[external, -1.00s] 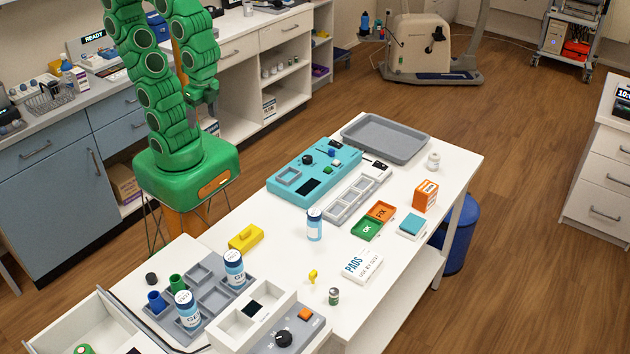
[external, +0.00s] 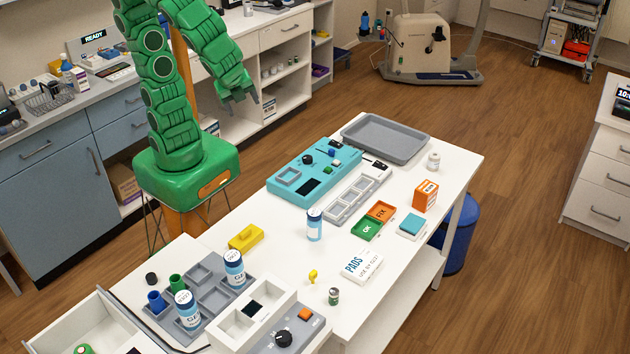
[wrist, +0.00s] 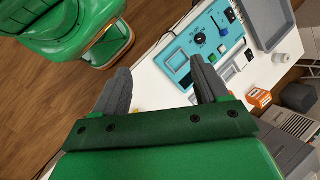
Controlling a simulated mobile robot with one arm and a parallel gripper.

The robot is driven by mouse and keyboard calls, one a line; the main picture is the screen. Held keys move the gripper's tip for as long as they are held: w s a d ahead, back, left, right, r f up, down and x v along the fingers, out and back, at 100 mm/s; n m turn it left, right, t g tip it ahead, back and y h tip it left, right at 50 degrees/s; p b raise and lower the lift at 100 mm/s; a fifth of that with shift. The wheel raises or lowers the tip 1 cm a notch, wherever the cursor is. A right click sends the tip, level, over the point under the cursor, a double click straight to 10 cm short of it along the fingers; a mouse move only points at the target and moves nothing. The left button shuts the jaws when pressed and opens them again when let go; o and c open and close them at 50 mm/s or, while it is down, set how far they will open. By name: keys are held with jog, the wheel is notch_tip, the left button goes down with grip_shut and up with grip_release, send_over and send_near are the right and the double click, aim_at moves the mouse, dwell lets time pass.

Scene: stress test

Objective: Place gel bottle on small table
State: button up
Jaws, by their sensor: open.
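Two white bottles with blue bands and lettering that looks like GEL stand upright in the grey compartment tray (external: 213,298), one at its back right (external: 234,269) and one at its front (external: 187,311). A similar white and blue bottle (external: 314,225) stands upright on the white table (external: 298,262), near its middle; its label is not readable. I cannot tell which surface is the small table. My gripper (external: 240,98) is open and empty, raised beyond the far left side of the table, well away from the bottles. Its grey fingers are spread in the wrist view (wrist: 162,86).
A teal device (external: 308,172), a grey tray (external: 385,138), red and green bins, an orange box (external: 425,196) and a PADS box (external: 361,266) occupy the table. A yellow block (external: 245,237) lies near the left edge. Counters stand behind my arm.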

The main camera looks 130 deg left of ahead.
jog(key=w+d+m+t+y, duration=0.4)
jog(key=w+m, duration=0.4)
jog(key=w, duration=0.5)
jog(key=w+d+m+t+y, duration=0.3)
jog(key=w+d+m+y, duration=0.15)
jog(key=w+m, duration=0.65)
jog(key=n, duration=0.2)
send_near(320, 215)
jog(key=shift+h, duration=0.35)
jog(key=a+f, duration=0.1)
jog(key=s+a+f, duration=0.1)
jog(key=a, duration=0.1)
jog(key=shift+a+f, duration=0.15)
jog(key=shift+a, duration=0.15)
jog(key=shift+w+a+f, duration=0.1)
jog(key=shift+a+f, duration=0.05)
jog(key=shift+f, duration=0.1)
jog(key=shift+r+x, duration=0.15)
jog(key=shift+x, duration=1.7)
jog(key=shift+r+x, duration=0.15)
jog(key=shift+x, duration=1.75)
jog(key=shift+w, duration=0.15)
jog(key=c, duration=1.2)
